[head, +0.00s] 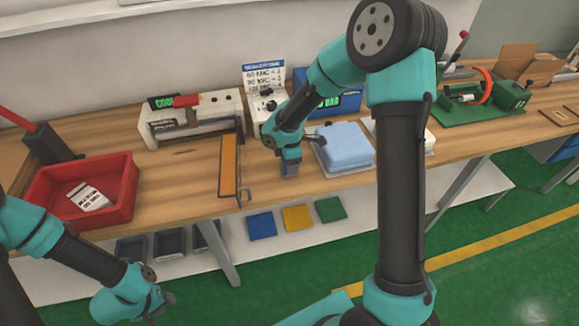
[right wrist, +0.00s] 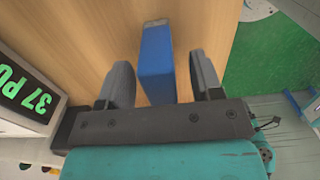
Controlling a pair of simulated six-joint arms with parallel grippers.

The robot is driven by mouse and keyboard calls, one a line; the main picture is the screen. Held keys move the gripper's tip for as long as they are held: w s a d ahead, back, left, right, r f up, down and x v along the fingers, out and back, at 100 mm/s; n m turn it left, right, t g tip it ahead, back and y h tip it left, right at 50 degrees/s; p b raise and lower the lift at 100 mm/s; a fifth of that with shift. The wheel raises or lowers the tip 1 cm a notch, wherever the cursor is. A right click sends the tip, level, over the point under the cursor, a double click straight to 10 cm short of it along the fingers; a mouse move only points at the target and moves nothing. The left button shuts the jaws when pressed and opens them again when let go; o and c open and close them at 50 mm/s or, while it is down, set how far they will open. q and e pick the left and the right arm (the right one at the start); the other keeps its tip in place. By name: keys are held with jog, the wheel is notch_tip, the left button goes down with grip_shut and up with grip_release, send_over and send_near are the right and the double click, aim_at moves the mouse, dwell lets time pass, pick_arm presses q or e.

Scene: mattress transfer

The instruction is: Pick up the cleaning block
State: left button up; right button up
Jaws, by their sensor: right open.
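The cleaning block looks like a blue upright block (right wrist: 156,62) in the right wrist view. It stands between the two dark fingers of my right gripper (right wrist: 161,80), with a gap on the right side and a smaller gap on the left. In the head view, my right gripper (head: 290,165) is low over the front part of the wooden bench, and it largely hides the block there. My right gripper is open. My left gripper (head: 160,302) is at the lower left, in front of the bench and away from the block; its finger opening is unclear.
A folded light-blue stack (head: 347,147) lies right of my right gripper. An orange strip (head: 228,165) and a white device (head: 192,117) are to its left. A red bin (head: 122,190) stands at the bench's left. The wood around the block is mostly clear.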

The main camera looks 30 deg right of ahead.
jog(key=shift+f, duration=1.25)
jog(key=shift+c, duration=0.4)
jog(key=c, duration=0.9)
